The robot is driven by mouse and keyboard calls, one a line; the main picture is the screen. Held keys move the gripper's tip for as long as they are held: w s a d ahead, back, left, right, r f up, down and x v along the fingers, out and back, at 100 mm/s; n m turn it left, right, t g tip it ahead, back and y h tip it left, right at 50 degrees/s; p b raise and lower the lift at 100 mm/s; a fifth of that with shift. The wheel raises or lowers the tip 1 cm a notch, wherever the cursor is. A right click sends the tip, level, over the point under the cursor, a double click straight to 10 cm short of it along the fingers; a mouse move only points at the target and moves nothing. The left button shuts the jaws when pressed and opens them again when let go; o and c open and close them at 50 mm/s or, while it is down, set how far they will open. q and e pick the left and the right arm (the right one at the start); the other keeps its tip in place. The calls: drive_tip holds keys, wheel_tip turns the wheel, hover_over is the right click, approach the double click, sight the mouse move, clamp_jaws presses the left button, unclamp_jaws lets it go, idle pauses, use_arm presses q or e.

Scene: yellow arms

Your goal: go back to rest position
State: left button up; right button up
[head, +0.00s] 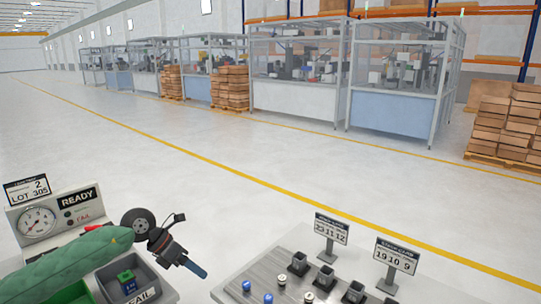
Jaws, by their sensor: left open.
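My left arm, green in this view, comes in from the lower left over a test station. My left gripper (186,244) is black with a blue finger and is open. It is at the right side of the station, above and beside the grey FAIL bin (150,272). I see nothing between its fingers. A small green and blue block (127,282) lies in that bin. My right gripper is not in view.
The station has a gauge (38,222) and a READY panel (77,198). A metal table (240,272) at the lower middle holds blue and white small parts, black blocks and two signs (331,229). Open floor (230,210) lies beyond. Enclosed work cells and box pallets stand far back.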

use_arm(q)
drive_tip(key=s+d+r+n+t+h, duration=0.2)
drive_tip(key=d+r+n+t+h, duration=0.2)
drive_tip(key=d+n+t+h, duration=0.25)
drive_tip(key=s+d+r+n+t+h, duration=0.3)
drive_tip(key=d+r+n+t, duration=0.15)
drive_tip(key=d+n, duration=0.4)
drive_tip(key=s+a+f+n+t+y, duration=0.1)
drive_tip(key=s+a+f+n+y, duration=0.3)
drive_tip(key=a+f+n+y, duration=0.6)
drive_tip(key=s+a+f+n+t+y, duration=0.25)
drive_tip(key=f+n+y, duration=0.6)
drive_tip(key=n, duration=0.45)
drive_tip(key=s+a+f+n+g, duration=0.1)
drive_tip(key=s+f+n+g, duration=0.1)
drive_tip(key=s+f+g, duration=0.45)
drive_tip(key=s+a+f+n+g+h, duration=0.1)
drive_tip(key=s+f, duration=0.2)
drive_tip(key=s, duration=0.7)
drive_tip(key=s+f+n+g, duration=0.2)
drive_tip(key=s+f+g, duration=0.2)
drive_tip(key=s, duration=0.4)
drive_tip(key=d+f+g, duration=0.1)
drive_tip(key=d+f, duration=0.1)
drive_tip(key=f, duration=0.9)
drive_tip(key=s+d+f+g, duration=0.1)
drive_tip(key=d+f, duration=0.2)
drive_tip(key=f, duration=0.8)
drive_tip(key=shift+s+h, duration=0.25)
drive_tip(key=shift+h, duration=0.15)
